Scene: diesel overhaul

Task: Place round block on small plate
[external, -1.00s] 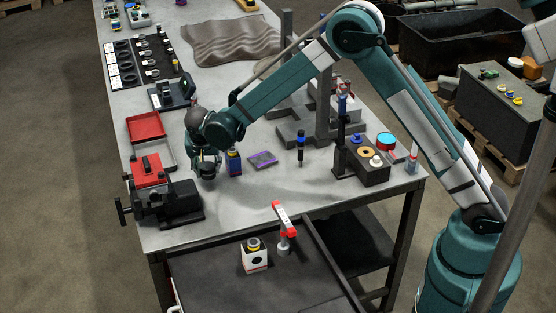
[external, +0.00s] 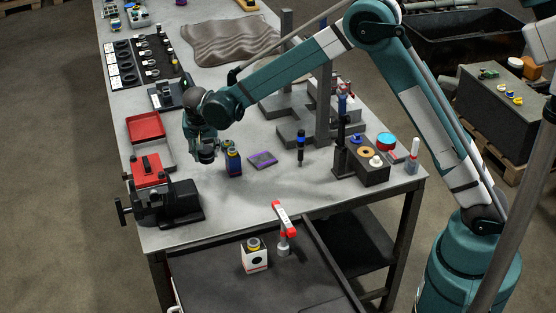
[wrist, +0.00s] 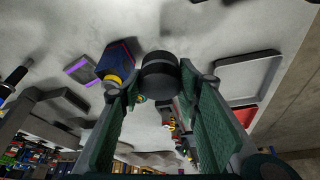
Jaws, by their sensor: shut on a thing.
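My gripper (external: 205,147) hangs above the left part of the workbench. In the wrist view its two green-padded fingers (wrist: 164,88) are shut on a black round block (wrist: 160,68). The block also shows as a dark shape under the gripper in the external view (external: 206,156), apart from the bench top. I cannot tell for certain which thing is the small plate.
A dark blue bottle with a yellow top (external: 233,162) stands close right of my gripper. A grey tray (external: 160,158) and red tray (external: 146,127) lie left. The front middle is clear.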

